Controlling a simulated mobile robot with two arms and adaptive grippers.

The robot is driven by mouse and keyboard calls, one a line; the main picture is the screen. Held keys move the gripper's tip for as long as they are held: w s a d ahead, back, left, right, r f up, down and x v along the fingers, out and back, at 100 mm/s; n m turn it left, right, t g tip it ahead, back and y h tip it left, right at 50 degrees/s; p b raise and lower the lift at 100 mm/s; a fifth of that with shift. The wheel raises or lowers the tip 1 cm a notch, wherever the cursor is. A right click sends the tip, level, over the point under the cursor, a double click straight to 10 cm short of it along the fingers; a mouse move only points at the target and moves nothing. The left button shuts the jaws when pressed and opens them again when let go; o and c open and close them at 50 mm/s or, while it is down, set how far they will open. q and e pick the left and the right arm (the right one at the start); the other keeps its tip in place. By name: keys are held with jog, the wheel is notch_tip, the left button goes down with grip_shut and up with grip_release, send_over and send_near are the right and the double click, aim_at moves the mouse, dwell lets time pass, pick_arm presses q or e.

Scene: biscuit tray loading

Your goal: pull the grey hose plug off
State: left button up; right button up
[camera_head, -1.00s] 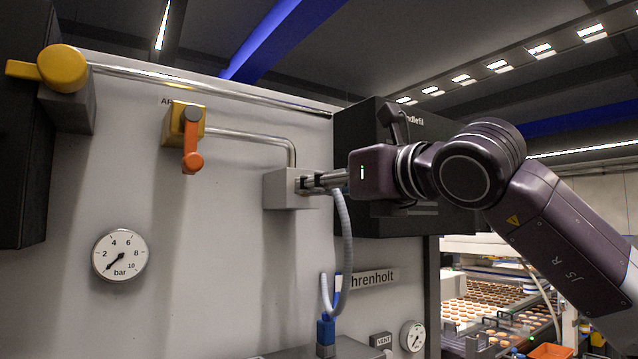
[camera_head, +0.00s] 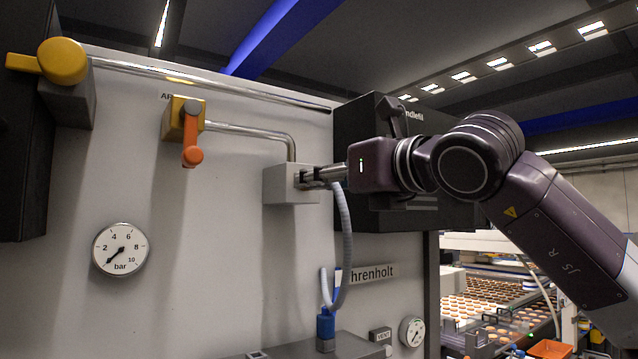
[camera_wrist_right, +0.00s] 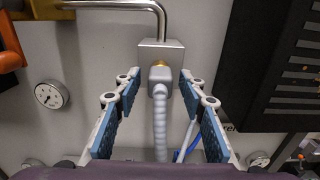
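The grey hose plug (camera_wrist_right: 160,80) sits on a brass fitting (camera_wrist_right: 158,64) under the grey block (camera_wrist_right: 161,47) on the wall panel. Its ribbed grey hose (camera_wrist_right: 160,132) hangs down. My right gripper (camera_wrist_right: 159,84) is open, with one blue-padded finger on each side of the plug and a gap at both sides. In the head view my right gripper (camera_head: 312,176) is at the block (camera_head: 280,184) and hides the plug. The hose (camera_head: 346,230) loops down from there. My left gripper is not in view.
An orange lever (camera_head: 192,152) points down from a yellow valve body on the pipe (camera_head: 250,131). A yellow handle (camera_head: 62,65) is at upper left. The pressure gauge (camera_head: 120,249) has its needle low on the scale. A black cabinet (camera_head: 405,215) stands behind my right wrist.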

dwell(0.7)
grip_shut()
jog(key=shift+s+b, duration=0.1)
jog(key=shift+b, duration=0.3)
jog(key=shift+s+d, duration=0.1)
jog(key=shift+d, duration=0.05)
jog(key=shift+b+v, duration=1.6)
jog(key=shift+v, duration=1.2)
